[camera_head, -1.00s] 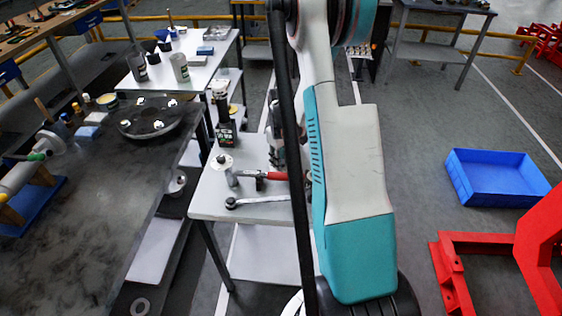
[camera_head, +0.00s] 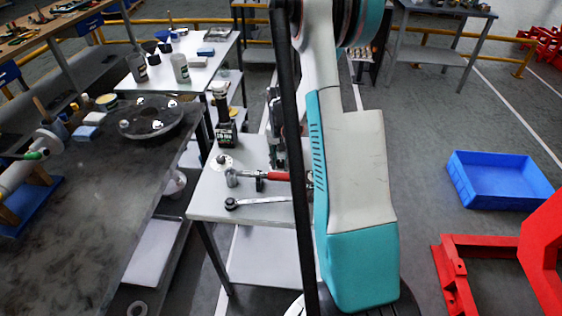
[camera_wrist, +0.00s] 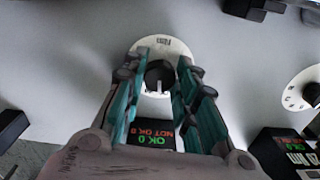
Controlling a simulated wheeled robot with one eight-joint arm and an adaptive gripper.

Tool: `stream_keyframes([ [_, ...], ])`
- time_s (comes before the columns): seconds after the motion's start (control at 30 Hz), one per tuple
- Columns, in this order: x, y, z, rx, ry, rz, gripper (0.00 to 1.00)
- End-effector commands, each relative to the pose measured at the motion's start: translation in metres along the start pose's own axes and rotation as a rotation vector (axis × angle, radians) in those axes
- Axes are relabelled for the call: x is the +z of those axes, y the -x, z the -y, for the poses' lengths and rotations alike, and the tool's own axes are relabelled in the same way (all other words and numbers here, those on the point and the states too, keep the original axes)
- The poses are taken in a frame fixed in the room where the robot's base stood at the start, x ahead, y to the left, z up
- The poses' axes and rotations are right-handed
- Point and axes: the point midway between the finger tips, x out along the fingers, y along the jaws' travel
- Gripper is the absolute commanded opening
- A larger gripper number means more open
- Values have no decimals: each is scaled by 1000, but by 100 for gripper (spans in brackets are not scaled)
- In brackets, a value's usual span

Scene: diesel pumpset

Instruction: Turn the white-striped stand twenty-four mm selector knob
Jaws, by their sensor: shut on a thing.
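In the wrist view a dark selector knob (camera_wrist: 158,77) with a small pale mark stands on a round white dial plate (camera_wrist: 160,45). My gripper (camera_wrist: 160,72) has one teal-lined finger on each side of this knob and is shut on it. The fingers hide parts of the plate. A display (camera_wrist: 152,136) reading "OK 0" and "NOT OK 0" lies just below the knob, between the fingers. In the head view my arm hides most of the gripper and the held knob.
A second dark knob on a white dial (camera_wrist: 300,90) sits at the right in the wrist view, with another display box (camera_wrist: 283,150) below it. In the head view a red-handled tool (camera_head: 268,176) and a wrench (camera_head: 262,200) lie on the grey table (camera_head: 205,205). A blue crate (camera_head: 500,180) stands right.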

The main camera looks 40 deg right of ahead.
Motion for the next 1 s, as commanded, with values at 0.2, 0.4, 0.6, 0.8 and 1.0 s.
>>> stream_keyframes([
  [0.2,0,0,0,0,-178,-1,3],
  [0.4,0,0,1,0,-304,-1,3],
  [0.6,0,0,1,0,-380,-1,3],
  [0.8,-1,0,1,0,-413,-1,3],
  [1.0,-1,0,1,0,-420,-1,3],
])
